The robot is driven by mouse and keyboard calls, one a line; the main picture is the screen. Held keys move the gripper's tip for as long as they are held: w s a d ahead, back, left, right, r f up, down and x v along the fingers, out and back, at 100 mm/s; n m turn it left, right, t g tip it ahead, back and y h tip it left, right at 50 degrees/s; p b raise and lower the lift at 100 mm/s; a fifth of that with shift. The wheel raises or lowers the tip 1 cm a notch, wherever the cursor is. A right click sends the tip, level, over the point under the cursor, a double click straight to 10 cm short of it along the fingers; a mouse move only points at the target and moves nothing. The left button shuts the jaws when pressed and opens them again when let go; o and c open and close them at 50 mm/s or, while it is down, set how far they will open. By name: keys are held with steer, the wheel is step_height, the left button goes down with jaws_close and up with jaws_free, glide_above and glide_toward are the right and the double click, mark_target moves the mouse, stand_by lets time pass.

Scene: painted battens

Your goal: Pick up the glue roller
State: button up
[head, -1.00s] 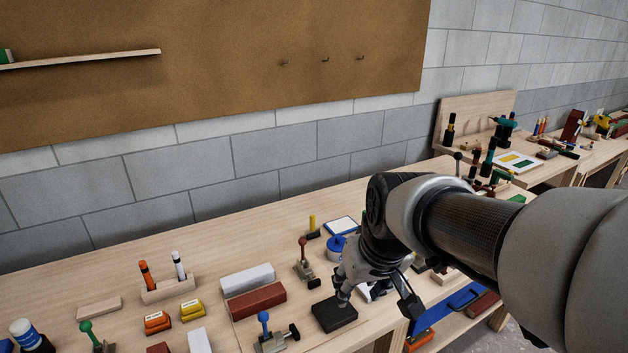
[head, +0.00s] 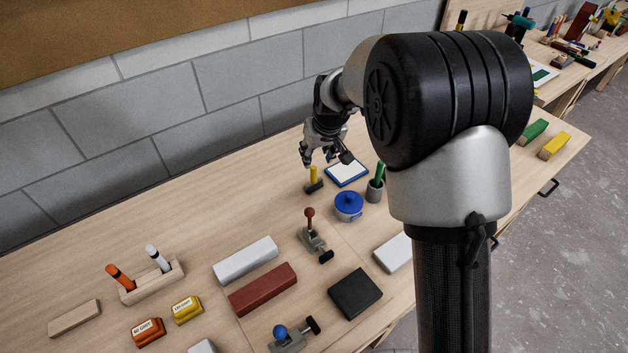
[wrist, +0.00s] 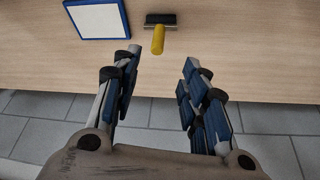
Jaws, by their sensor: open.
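The glue roller (head: 314,183) has a yellow handle and a dark head. It stands on the bench near the wall, handle up, just left of a blue-framed white board. My gripper (head: 327,158) is above and slightly behind it, open and empty. In the wrist view the glue roller (wrist: 158,38) shows just beyond the gap between the fingertips of my gripper (wrist: 160,62), apart from both.
The blue-framed board (head: 347,172) lies close to the roller. The block wall (head: 150,120) runs behind; bench left of the roller is clear.

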mark_target(315, 169)
steer(key=b+x, duration=0.1)
steer(key=x, duration=0.6)
steer(key=shift+w+f+b, duration=0.15)
steer(key=shift+f+b, duration=0.1)
steer(key=shift+b, duration=0.1)
steer(key=b+x, duration=0.1)
steer(key=x, duration=0.1)
steer(key=b+x, duration=0.1)
steer(key=x, duration=0.2)
steer(key=shift+d+f, duration=0.2)
steer(key=shift+r, duration=0.1)
jaws_close()
